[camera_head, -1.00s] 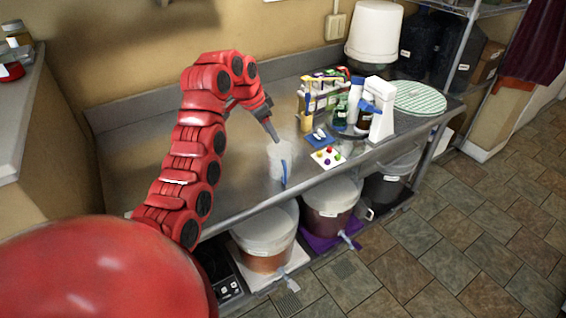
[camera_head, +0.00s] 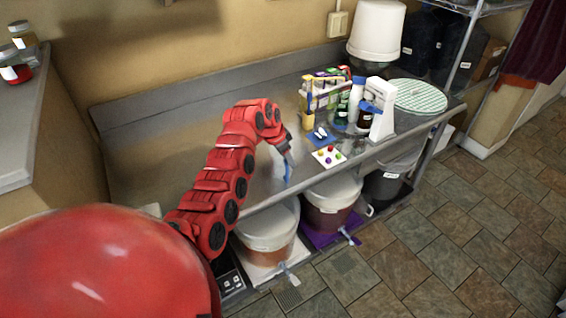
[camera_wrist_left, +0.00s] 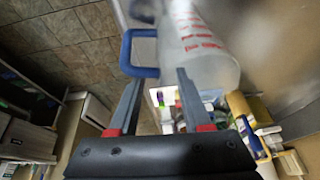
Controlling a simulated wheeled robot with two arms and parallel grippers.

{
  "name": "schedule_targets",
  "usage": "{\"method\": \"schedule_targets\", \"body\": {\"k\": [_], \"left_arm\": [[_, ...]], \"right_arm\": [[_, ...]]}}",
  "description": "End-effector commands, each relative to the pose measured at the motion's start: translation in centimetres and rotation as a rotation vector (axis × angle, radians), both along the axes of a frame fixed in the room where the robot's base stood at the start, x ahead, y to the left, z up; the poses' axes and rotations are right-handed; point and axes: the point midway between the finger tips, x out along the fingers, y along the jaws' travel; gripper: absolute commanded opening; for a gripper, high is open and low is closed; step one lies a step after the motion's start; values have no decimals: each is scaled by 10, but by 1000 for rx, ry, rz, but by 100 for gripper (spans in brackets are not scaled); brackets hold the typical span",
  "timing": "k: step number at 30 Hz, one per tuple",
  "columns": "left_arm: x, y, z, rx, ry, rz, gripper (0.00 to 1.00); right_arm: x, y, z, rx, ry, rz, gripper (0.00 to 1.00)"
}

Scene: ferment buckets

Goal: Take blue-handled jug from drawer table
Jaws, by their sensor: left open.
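The jug is clear with red markings and a blue handle. In the left wrist view its body (camera_wrist_left: 205,55) stands just beyond the fingertips, toward the right finger, and its blue handle (camera_wrist_left: 127,52) lies just ahead, by the left fingertip. In the head view only the blue handle (camera_head: 288,171) shows clearly, at the table's front edge; my arm hides most of the body. The drawer table (camera_head: 160,165) is a long grey metal table. My left gripper (camera_wrist_left: 158,78) is open and empty, close to the handle; it also shows in the head view (camera_head: 285,150). My right gripper is not in view.
Right of the jug are a white card with coloured balls (camera_head: 328,157), a blue mat (camera_head: 320,138), bottles and a white dispenser (camera_head: 382,110). White-lidded buckets (camera_head: 268,225) stand below the table. The tabletop to the left is clear.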

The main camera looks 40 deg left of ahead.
Motion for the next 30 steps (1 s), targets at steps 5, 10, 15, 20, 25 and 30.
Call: {"method": "schedule_targets", "body": {"k": [5,10,15,20,25,30], "left_arm": [[4,-1,-14,0,2,3,49],[6,-1,-18,-1,0,4,49],[6,-1,-18,0,0,3,43],[6,-1,-18,0,0,3,14],[6,-1,-18,-1,0,4,0],[6,-1,-18,-1,1,4,0]], "right_arm": [[0,0,6,0,0,0,50],[0,0,6,0,0,0,50],[0,0,6,0,0,0,50],[0,0,6,0,0,0,50],[0,0,6,0,0,0,50],[0,0,5,0,0,0,50]]}}
